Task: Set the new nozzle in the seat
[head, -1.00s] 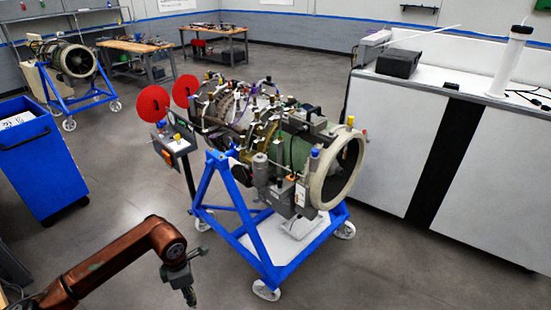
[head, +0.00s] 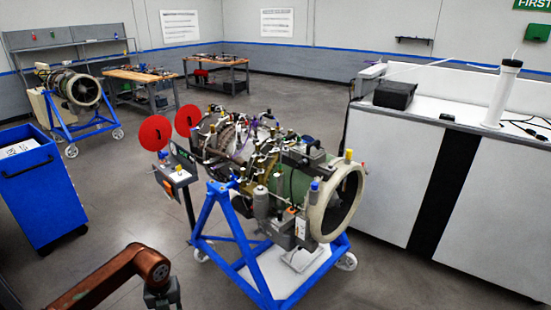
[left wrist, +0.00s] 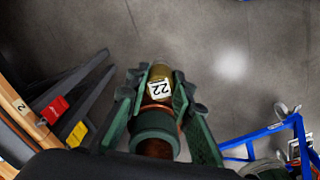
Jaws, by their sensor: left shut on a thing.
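My left gripper (left wrist: 160,95) is shut on a small brass-coloured nozzle (left wrist: 161,73) with a white label that reads 22. The nozzle is held between the green fingers above the grey floor. In the head view only the top of that wrist shows at the bottom edge, and the fingers and nozzle are cut off. The turbine engine (head: 280,175) rests on a blue wheeled stand (head: 232,232), to the right of my left arm and apart from it. I cannot make out the seat among the engine's fittings. My right gripper is not in view.
A blue cart (head: 40,190) stands at the left. A post with two red discs (head: 155,132) is beside the engine. A white cabinet (head: 395,180) stands at the right.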

